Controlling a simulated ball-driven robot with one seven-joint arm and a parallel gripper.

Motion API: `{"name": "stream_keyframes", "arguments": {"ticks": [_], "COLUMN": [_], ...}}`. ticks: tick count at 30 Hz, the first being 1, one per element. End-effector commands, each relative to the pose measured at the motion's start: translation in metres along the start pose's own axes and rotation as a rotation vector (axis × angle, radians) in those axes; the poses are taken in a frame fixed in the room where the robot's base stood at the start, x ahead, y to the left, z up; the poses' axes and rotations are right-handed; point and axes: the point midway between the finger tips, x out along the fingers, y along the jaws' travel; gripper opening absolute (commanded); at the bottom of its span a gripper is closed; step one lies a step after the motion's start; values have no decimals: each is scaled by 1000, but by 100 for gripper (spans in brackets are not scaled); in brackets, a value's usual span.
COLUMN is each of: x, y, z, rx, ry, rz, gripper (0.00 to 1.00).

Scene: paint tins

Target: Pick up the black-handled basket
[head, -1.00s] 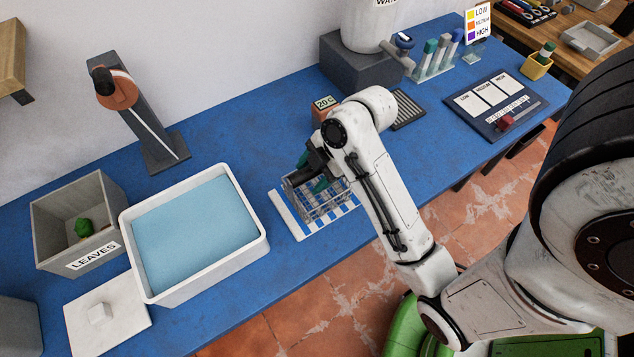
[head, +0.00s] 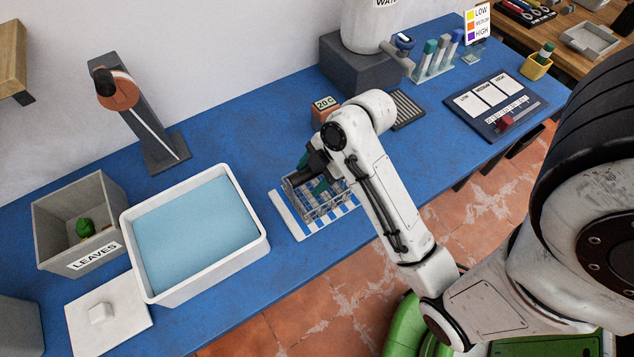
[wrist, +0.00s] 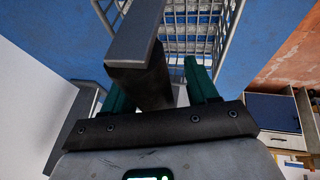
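The basket (head: 318,205) is a grey wire basket on a blue-and-white striped mat (head: 287,216) on the blue bench. It also shows at the top of the wrist view (wrist: 192,22). Its dark handle (wrist: 138,75) stands up close to the wrist camera, between my two green fingers. My gripper (wrist: 157,88) is over the basket. Its fingers are apart, with a narrow gap showing between the handle and the right finger. Contact on the left side is hidden by the handle. In the head view my gripper (head: 312,172) is partly hidden by my arm.
A white tray of blue liquid (head: 262,246) stands left of the mat, with a LEAVES bin (head: 75,238) beyond it. An orange block marked 20 C (head: 325,110) stands just behind the basket. A dark grille (head: 408,110) lies to the right.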

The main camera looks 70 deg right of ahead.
Motion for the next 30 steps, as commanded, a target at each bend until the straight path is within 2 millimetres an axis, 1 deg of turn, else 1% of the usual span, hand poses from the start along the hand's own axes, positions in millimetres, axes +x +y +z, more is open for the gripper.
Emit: {"name": "stream_keyframes", "arguments": {"ticks": [1, 2, 18, 30], "x": [0, 0, 0, -1], "y": [0, 0, 0, 0], "z": [0, 0, 0, 0], "rx": [0, 0, 0, 0], "ry": [0, 0, 0, 0], "rz": [0, 0, 0, 1], "gripper": [54, 51, 0, 0]}}
